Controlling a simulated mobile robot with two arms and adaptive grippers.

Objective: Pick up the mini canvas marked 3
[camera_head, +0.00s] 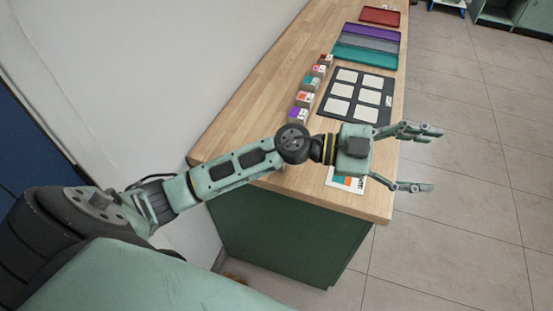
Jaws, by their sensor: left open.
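Several white squares (342,91) lie in two columns on a black board (352,103) on the wooden counter; they look like mini canvases. Any numbers on them are too small to read, so I cannot tell which one is marked 3. My left gripper (433,160) is open and empty, its two fingers wide apart. It points right, past the counter's right edge, nearer the camera than the black board. My left arm crosses over the near part of the counter. My right gripper is not in view.
Several small colour-labelled blocks (304,99) stand in a row left of the board. Purple (372,33), grey (369,44) and teal (363,55) trays lie beyond it, then a red tray (380,17). A printed card (345,181) lies partly hidden under my gripper. Tiled floor (470,200) is clear at right.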

